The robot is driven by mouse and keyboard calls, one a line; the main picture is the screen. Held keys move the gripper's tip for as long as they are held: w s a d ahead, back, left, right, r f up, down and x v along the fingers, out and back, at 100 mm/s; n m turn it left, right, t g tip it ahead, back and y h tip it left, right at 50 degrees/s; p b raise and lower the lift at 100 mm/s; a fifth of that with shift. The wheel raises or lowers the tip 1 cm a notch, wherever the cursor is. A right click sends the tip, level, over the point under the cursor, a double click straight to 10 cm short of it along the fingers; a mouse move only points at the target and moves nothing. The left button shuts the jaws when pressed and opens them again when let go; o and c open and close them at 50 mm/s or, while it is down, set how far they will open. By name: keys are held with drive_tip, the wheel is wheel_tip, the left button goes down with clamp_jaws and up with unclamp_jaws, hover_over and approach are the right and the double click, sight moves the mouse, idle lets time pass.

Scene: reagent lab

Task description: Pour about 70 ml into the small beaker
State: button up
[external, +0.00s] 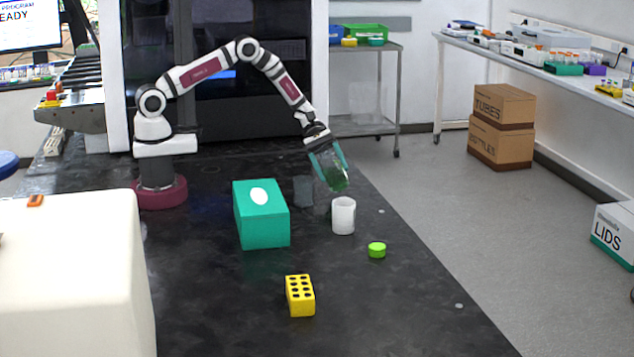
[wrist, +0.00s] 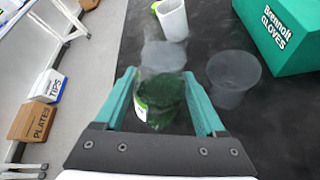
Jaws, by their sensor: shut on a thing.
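My gripper (external: 328,164) is shut on a clear vessel of dark green liquid (external: 338,180). In the wrist view the vessel (wrist: 160,98) sits between the two teal fingers, with a bright green and white label and a clear upper part. The vessel is tilted and held above the bench, above and behind the white cup in the external view. A clear grey beaker (external: 303,191) stands on the bench to its left; it also shows in the wrist view (wrist: 233,75), right of the held vessel. No stream of liquid is visible, and I cannot make out any contents in the beaker.
A white cup (external: 343,216) stands close to the clear beaker. A teal glove box (external: 263,228) is left of both. A green lid (external: 376,250) and a yellow rack (external: 300,297) lie nearer the front. The bench's right edge is close; the front right is clear.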

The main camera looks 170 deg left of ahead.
drive_tip(key=shift+w+d+r+m+y, duration=0.1)
drive_tip(key=shift+d+r+m+y, duration=0.3)
drive_tip(key=shift+r, duration=0.15)
drive_tip(key=shift+w+d+r+m+y, duration=0.1)
drive_tip(key=shift+d+r+m+y, duration=0.25)
drive_tip(key=shift+r, duration=0.2)
drive_tip(key=shift+s+a+f+m+y, duration=0.1)
drive_tip(key=shift+a+f+m+y, duration=0.05)
drive_tip(key=shift+m+y, duration=0.25)
drive_tip(key=f+m, duration=0.1)
drive_tip(key=f, duration=0.2)
drive_tip(key=shift+a+f+y, duration=0.15)
drive_tip(key=shift+a+y, duration=0.05)
drive_tip(key=shift+y, duration=0.15)
drive_tip(key=shift+a+m+y, duration=0.1)
drive_tip(key=shift+m+y, duration=0.15)
drive_tip(key=shift+y, duration=0.05)
drive_tip(key=shift+a+r+m+y, duration=0.15)
drive_tip(key=shift+r+m+y, duration=0.45)
drive_tip(key=shift+r+m, duration=0.25)
drive_tip(key=shift+d+r+m+y, duration=0.4)
drive_tip(key=shift+r+m+y, duration=0.2)
drive_tip(key=shift+m, duration=0.15)
drive_tip(key=shift+a+f+m, duration=0.15)
drive_tip(key=shift+a+m, duration=0.15)
drive_tip(key=shift+f+m+y, duration=0.15)
drive_tip(key=shift+m+y, duration=0.15)
drive_tip(key=shift+y, duration=0.1)
idle(0.8)
